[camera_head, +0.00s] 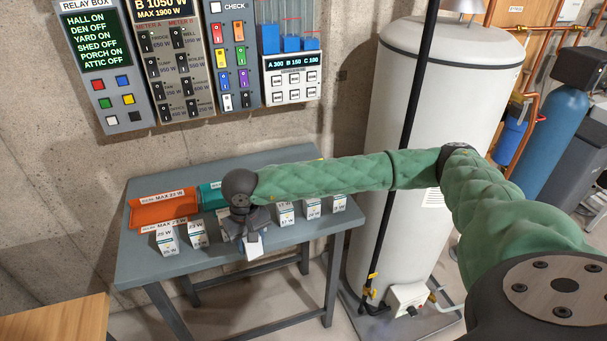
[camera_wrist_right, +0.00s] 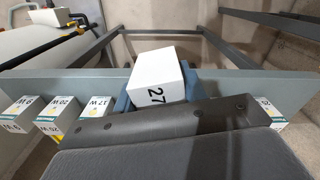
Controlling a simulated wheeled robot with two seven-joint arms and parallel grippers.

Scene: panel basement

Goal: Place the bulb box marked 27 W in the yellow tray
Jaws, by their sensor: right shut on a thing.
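The bulb box marked 27 (camera_wrist_right: 157,78) is a white box, held in my right gripper (camera_head: 246,238). In the wrist view its marked face points toward the camera. In the head view the white box (camera_head: 254,250) hangs at the front edge of the grey table (camera_head: 190,262); I cannot tell how far above the top it is. My right gripper is shut on it. My left gripper is not in view.
An orange tray (camera_head: 150,213) and a partly hidden teal tray (camera_head: 212,197) stand at the table's back left. A white tank (camera_head: 400,120) stands right of the table.

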